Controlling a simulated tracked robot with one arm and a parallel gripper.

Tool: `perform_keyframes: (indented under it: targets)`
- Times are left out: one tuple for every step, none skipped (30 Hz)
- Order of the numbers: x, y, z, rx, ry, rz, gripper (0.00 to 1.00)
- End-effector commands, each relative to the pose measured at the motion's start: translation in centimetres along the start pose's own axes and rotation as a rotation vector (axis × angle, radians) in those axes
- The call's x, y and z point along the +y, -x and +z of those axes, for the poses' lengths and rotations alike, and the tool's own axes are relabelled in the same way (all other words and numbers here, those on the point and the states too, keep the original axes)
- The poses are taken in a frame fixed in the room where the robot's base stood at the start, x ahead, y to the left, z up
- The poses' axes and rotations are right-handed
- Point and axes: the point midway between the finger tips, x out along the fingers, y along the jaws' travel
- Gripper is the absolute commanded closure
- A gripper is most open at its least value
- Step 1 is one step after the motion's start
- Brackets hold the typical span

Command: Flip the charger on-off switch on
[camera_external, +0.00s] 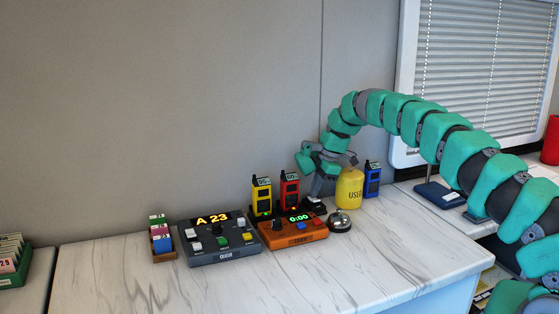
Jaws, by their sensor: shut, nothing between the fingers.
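The charger looks like a black base (260,216) at the back of the counter, partly hidden behind an orange timer box. A yellow radio (262,195) and a red radio (290,189) stand upright in it. A black part at its right end (315,206) holds no radio that I can see. My gripper (317,193) is shut and empty, pointing down just above or at this black part; I cannot tell whether they touch. The on-off switch cannot be made out, nor its position.
In front stand the orange timer box (295,235) reading 0:00 and a grey console (217,240) showing A 23. A call bell (340,222), a yellow canister (349,190) and a blue radio (372,180) are close on the right. The counter's front (330,275) is clear.

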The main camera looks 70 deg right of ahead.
Motion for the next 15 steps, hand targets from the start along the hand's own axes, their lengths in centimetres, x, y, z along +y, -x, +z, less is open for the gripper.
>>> perform_keyframes:
  targets:
    - [-0.19,0.06,-0.03,0.0,0.001,0.002,1.0]
    - [-0.29,0.14,-0.05,0.0,0.001,0.003,1.0]
    - [-0.45,0.22,-0.07,0.0,0.001,0.003,1.0]
    - [-0.57,0.25,-0.07,0.0,0.001,0.003,1.0]
    - [-0.67,0.26,-0.08,0.0,0.001,0.003,1.0]
    - [-0.77,0.27,-0.07,0.0,0.001,0.002,1.0]
    - [-0.81,0.28,-0.07,0.0,0.001,0.002,1.0]
    - [-0.83,0.29,-0.08,0.0,0.001,0.002,1.0]
    - [-0.83,0.31,-0.08,0.0,0.001,0.002,1.0]
    - [-0.82,0.32,-0.08,0.0,0.001,0.002,1.0]
    - [-0.82,0.32,-0.08,0.0,0.001,0.002,1.0]
    - [-0.81,0.33,-0.08,0.0,0.001,0.002,1.0]
    - [-0.81,0.34,-0.09,0.0,0.001,0.002,1.0]
    - [-0.81,0.33,-0.09,0.0,0.001,0.002,1.0]
    - [-0.8,0.35,-0.09,0.0,0.001,0.002,1.0]
